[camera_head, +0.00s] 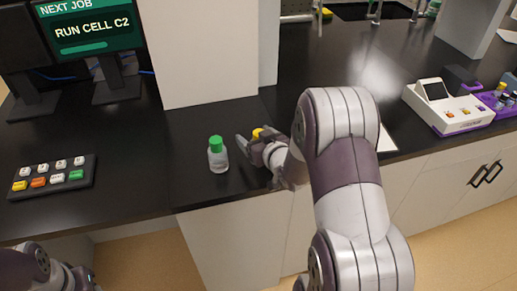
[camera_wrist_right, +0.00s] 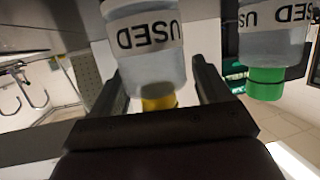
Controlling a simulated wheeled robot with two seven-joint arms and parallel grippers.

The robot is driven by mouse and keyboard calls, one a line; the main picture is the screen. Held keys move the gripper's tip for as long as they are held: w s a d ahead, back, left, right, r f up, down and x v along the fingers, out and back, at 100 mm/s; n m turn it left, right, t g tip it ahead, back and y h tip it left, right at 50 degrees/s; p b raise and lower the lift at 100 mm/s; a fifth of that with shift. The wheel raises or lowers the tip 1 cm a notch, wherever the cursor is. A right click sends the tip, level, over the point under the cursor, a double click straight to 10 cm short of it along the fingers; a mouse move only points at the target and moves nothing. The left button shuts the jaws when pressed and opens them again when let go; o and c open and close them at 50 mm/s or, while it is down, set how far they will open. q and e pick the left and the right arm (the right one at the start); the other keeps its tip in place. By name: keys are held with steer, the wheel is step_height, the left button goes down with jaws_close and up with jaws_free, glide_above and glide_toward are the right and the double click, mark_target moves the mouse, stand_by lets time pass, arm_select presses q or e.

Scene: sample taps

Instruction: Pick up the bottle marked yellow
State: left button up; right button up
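The bottle with the yellow cap (camera_head: 257,133) is mostly hidden behind my right gripper (camera_head: 258,148) in the head view. In the right wrist view this bottle (camera_wrist_right: 150,62) appears upside down, with a white label reading USED. The bottle is between the two dark fingers of my right gripper (camera_wrist_right: 160,88), which are spread, with a gap visible on its right side. A clear bottle with a green cap (camera_head: 217,155) stands upright on the counter just left of the gripper. My left gripper (camera_head: 78,279) is partly visible at the lower left edge; its fingers are unclear.
A keypad with coloured buttons (camera_head: 52,177) lies on the black counter at left, below a monitor (camera_head: 92,30) reading RUN CELL C2. A white pillar (camera_head: 205,55) stands behind the bottles. A white device (camera_head: 447,106) and a purple rack (camera_head: 497,102) are at right.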

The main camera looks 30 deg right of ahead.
steer(key=shift+s+d, duration=0.1)
steer(key=c, duration=0.8)
steer(key=shift+o, duration=0.2)
steer(key=shift+r, duration=0.1)
